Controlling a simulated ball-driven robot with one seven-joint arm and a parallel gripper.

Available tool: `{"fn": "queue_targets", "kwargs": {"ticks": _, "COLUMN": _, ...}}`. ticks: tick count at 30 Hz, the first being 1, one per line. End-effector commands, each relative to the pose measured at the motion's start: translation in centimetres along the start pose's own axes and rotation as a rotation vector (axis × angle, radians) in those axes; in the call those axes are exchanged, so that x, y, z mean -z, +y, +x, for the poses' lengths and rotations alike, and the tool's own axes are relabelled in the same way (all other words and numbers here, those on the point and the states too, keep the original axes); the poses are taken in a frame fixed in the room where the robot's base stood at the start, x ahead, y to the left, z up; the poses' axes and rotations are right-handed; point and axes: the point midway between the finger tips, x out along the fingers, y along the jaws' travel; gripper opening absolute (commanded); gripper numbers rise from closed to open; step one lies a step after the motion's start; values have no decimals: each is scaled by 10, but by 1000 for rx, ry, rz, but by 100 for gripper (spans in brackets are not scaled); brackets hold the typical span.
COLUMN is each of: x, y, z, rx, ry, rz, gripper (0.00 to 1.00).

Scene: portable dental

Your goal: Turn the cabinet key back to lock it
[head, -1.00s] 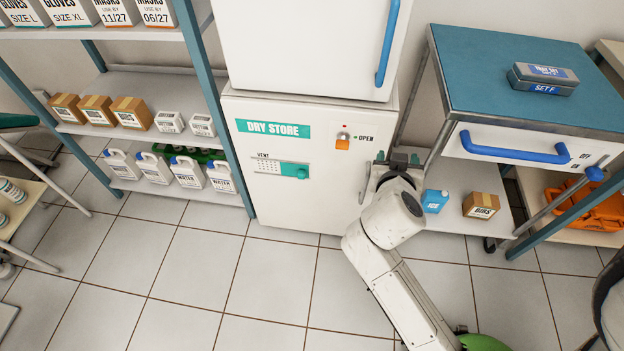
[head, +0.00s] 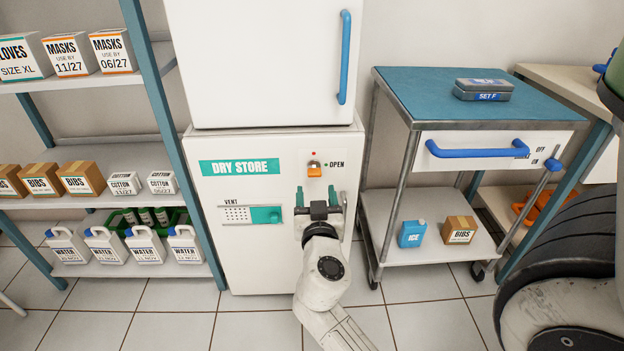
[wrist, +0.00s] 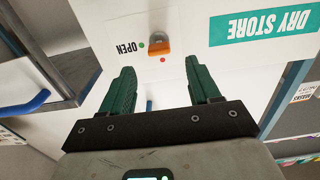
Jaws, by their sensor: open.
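The white cabinet (head: 262,265) marked DRY STORE has an orange key (head: 314,169) at the upper right of its front. A red dot sits above the key, and a green dot beside the word OPEN sits to its right. My gripper (head: 317,194) is open and empty, just below the key in the head view. In the wrist view, which is upside down, the orange key (wrist: 159,46) lies beyond the gap between the green fingers (wrist: 158,72). The fingers are apart from it. I cannot tell exactly how the key is turned.
A teal vent slider (head: 265,215) is left of my gripper. A white door with a blue handle (head: 345,58) is above. A trolley (head: 390,115) stands to the right and a shelf rack (head: 172,140) to the left.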

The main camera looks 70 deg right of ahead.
Motion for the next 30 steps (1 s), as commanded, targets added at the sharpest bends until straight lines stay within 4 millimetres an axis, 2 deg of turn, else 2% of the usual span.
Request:
{"fn": "queue_targets", "kwargs": {"ticks": 6, "x": 1, "y": 0, "z": 41, "rx": -3, "ry": 1, "rz": 0, "gripper": 62}}
{"fn": "queue_targets", "kwargs": {"ticks": 12, "x": 0, "y": 1, "z": 64, "rx": -2, "ry": 0, "rz": 0, "gripper": 62}}
{"fn": "queue_targets", "kwargs": {"ticks": 18, "x": 0, "y": 1, "z": 72, "rx": -1, "ry": -1, "rz": -1, "gripper": 62}}
{"fn": "queue_targets", "kwargs": {"ticks": 25, "x": 0, "y": 1, "z": 72, "rx": -1, "ry": -1, "rz": -1, "gripper": 61}}
{"fn": "queue_targets", "kwargs": {"ticks": 30, "x": 0, "y": 1, "z": 72, "rx": -1, "ry": -1, "rz": -1, "gripper": 44}}
